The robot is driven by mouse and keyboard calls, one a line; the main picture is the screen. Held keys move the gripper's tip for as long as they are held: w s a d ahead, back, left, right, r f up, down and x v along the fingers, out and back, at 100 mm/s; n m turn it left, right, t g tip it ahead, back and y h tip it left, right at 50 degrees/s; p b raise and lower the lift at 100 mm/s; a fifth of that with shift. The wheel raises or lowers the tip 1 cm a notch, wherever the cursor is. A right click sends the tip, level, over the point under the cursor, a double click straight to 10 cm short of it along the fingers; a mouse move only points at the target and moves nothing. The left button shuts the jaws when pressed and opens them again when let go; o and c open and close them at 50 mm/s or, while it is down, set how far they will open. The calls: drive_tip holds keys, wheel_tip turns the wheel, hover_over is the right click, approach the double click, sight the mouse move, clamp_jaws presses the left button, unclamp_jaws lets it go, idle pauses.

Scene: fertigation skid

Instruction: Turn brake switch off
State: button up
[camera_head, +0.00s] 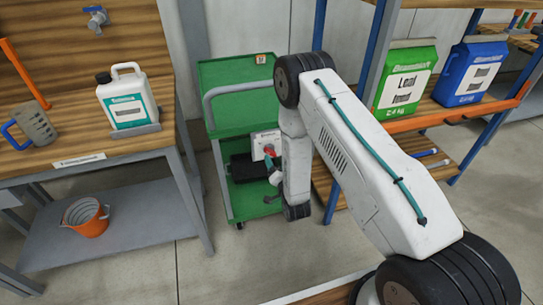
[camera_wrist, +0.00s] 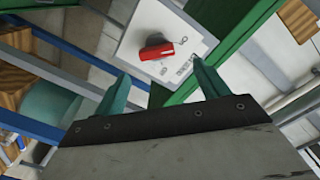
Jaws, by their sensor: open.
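The brake switch is a red rotary knob (camera_wrist: 160,51) on a white plate (camera_wrist: 187,33) with small dark markings, seen in the wrist view. The knob's handle lies roughly crosswise in that picture. In the head view the red knob (camera_head: 269,149) shows on a white box (camera_head: 259,139) on the green cart (camera_head: 243,112). My gripper (camera_wrist: 160,70) is open, its two teal fingers spread apart with nothing between them. The knob appears just beyond the fingertips, between them in the picture; I see no contact. In the head view my gripper (camera_head: 274,172) is partly hidden by my wrist.
A wooden bench (camera_head: 130,148) with a white jug (camera_head: 127,96) and a grey measuring jug (camera_head: 36,124) stands at left. A shelf rack (camera_head: 436,112) with a green bag (camera_head: 405,76) and blue bag (camera_head: 469,74) stands close at right. A black block (camera_head: 246,168) lies on the cart.

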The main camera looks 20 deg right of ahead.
sight(271, 154)
drive_tip(key=w, duration=0.4)
drive_tip(key=w+f, duration=0.1)
drive_tip(key=w, duration=0.2)
idle(0.3)
drive_tip(key=shift+s, duration=0.1)
drive_tip(key=c, duration=1)
